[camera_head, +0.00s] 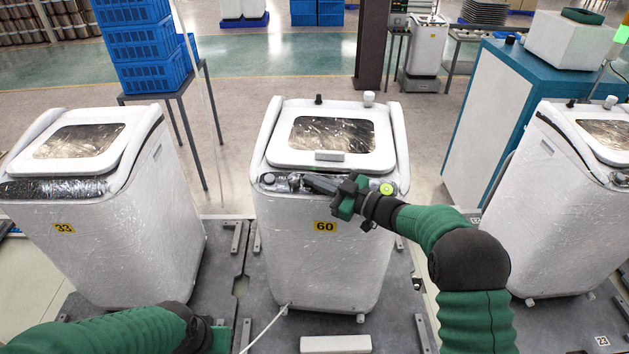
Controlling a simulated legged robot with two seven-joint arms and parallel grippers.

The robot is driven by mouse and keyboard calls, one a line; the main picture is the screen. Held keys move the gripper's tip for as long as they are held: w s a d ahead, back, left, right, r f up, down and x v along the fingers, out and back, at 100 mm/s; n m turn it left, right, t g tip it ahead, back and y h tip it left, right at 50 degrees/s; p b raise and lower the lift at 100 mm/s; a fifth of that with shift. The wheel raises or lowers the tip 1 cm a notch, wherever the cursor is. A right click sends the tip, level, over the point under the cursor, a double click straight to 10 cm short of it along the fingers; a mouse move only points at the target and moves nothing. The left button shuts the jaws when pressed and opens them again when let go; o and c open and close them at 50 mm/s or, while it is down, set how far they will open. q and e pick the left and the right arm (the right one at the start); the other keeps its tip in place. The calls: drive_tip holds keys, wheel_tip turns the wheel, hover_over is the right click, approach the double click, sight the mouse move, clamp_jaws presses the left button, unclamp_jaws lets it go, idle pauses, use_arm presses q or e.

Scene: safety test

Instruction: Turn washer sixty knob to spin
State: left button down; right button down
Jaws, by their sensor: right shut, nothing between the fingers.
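The white washer (326,245) with the yellow label "60" (325,226) stands upright in the middle, wrapped in clear film. Its control panel runs along the front below the lid. A round knob (268,179) shows at the panel's left end, and a yellow-green round part (387,188) at its right end. My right gripper (308,182) reaches in from the right, shut and empty, with its fingers across the middle-left of the panel. It hides part of the panel; I cannot tell whether it touches a knob. My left gripper (218,337) is low at the bottom left, its fingers unclear.
A washer labelled "33" (110,230) stands to the left and another washer (545,220) to the right. A white cable (265,328) runs from the middle washer's lower left. Blue crates (145,50) stand on a table behind, and a teal cabinet (490,110) stands back right.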

drive_tip(key=shift+s+r, duration=0.1)
drive_tip(key=shift+s, duration=0.1)
drive_tip(key=c, duration=1.3)
unclamp_jaws()
drive_tip(key=shift+w+a, duration=0.15)
drive_tip(key=shift+o, duration=1)
drive_tip(key=shift+d, duration=0.2)
drive_tip(key=b+v, duration=0.7)
drive_tip(key=v, duration=0.9)
drive_tip(key=shift+s+d, duration=0.25)
drive_tip(key=shift+s, duration=0.05)
